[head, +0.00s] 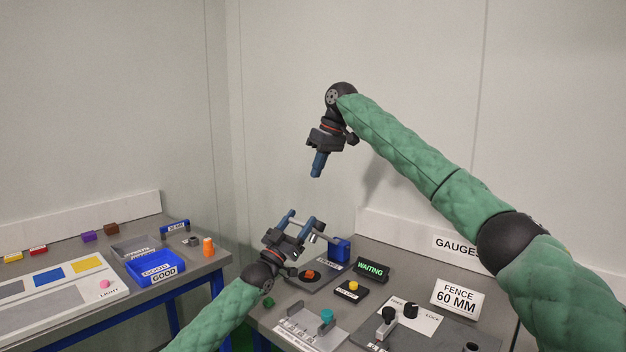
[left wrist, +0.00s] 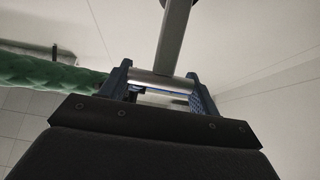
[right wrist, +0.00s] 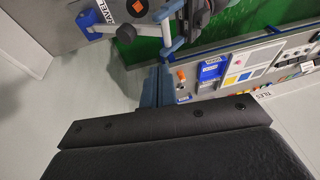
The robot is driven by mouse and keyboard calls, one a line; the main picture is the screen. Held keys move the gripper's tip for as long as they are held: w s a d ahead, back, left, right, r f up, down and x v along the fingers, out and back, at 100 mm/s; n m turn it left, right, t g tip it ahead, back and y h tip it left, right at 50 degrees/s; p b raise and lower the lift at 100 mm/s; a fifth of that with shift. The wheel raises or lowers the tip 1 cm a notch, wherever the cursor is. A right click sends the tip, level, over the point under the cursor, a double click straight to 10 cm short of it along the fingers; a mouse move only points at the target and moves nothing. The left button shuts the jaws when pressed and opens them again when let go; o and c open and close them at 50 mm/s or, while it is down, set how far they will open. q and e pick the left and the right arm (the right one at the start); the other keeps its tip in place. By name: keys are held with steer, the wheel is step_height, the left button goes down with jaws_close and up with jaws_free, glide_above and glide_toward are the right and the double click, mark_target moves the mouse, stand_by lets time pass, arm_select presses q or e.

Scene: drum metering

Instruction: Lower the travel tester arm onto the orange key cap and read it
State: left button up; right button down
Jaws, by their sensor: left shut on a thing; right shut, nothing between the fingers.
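The orange key cap (head: 310,274) sits on a dark plate on the right-hand bench; it also shows at the top of the right wrist view (right wrist: 112,5). The travel tester has a blue post (head: 340,250) beside the cap. Its grey arm (left wrist: 175,35) is raised, clear of the cap. My left gripper (head: 303,222) is above the cap, shut on the arm's silver crossbar, which lies between the fingers in the left wrist view (left wrist: 163,83). My right gripper (head: 318,168) is shut and empty, high above the bench and pointing down.
A black display reading WAITING (head: 370,269) stands right of the tester, with a yellow button box (head: 352,288) in front. A teal part (head: 327,315), black knobs (head: 411,310) and a FENCE 60 MM sign (head: 458,297) are nearer. The left bench holds a blue GOOD bin (head: 155,268).

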glide_toward(299, 221)
steer(key=f, duration=0.1)
steer(key=w+a+f, duration=0.1)
steer(key=f, duration=0.1)
steer(key=w+f, duration=0.1)
steer(key=shift+a+f, duration=0.3)
steer(key=shift+f, duration=0.05)
steer(key=shift+s+a+f, duration=0.2)
steer(key=shift+s+f, duration=0.05)
steer(key=shift+f, duration=0.4)
arm_select(q)
steer(key=shift+r, duration=0.1)
arm_select(e)
steer(key=shift+s+a+f, duration=0.4)
steer(key=shift+s+f, duration=0.15)
steer(key=shift+f, duration=0.15)
arm_select(q)
steer(key=o, duration=1.4)
steer(key=shift+c, duration=0.2)
steer(key=shift+w, duration=0.1)
arm_select(e)
steer(key=shift+w, duration=0.1)
steer(key=shift+r, duration=0.1)
